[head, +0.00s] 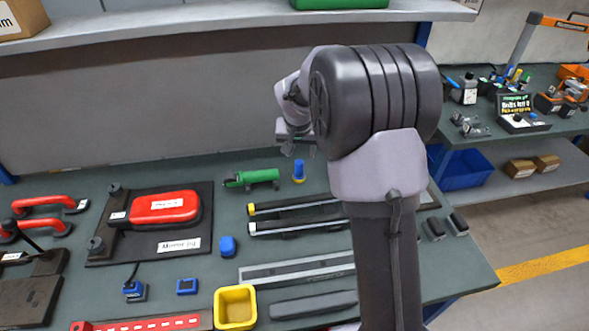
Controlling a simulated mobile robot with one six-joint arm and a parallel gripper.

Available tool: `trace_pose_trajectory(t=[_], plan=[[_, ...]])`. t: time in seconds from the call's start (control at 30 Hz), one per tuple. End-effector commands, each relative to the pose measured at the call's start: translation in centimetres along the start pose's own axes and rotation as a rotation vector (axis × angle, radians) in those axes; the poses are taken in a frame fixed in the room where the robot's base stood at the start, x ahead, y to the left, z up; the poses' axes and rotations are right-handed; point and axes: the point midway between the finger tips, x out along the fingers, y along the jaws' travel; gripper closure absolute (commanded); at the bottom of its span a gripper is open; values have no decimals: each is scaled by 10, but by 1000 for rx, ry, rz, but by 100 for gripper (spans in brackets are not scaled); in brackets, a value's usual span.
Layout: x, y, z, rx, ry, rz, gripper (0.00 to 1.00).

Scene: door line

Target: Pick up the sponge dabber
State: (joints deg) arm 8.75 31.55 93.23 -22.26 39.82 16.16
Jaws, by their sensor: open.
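A small upright blue cylinder with a yellow base (299,172), which looks like the sponge dabber, stands on the dark green bench top (150,175), right of a green cylindrical tool (252,178). I cannot be sure of its identity at this size. My gripper (298,150) is small in the head view, above and behind the blue cylinder in the picture. It is open and holds nothing that I can see. My arm hides part of the bench to the right of the cylinder.
A red-handled jig (160,208) sits at left. Two bar-shaped parts (295,207) lie in front of the cylinder. A yellow bin (235,307) stands at the front. A shelf (230,18) overhangs the back. A second bench (560,128) is at right.

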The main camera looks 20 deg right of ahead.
Motion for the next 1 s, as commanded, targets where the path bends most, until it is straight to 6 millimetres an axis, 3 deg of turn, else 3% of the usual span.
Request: trace_pose_trajectory(t=[0.03, 0.1, 0.37, 0.6, 0.8, 1.0], plan=[[21, 0, 3, 0, -2, 1, 50], [39, 0, 3, 1, -2, 1, 50], [68, -1, 1, 0, 0, 0, 50], [112, -3, 2, 0, -1, 0, 50], [111, -3, 0, 0, 1, -1, 50], [111, -3, 0, 0, 0, -1, 87]])
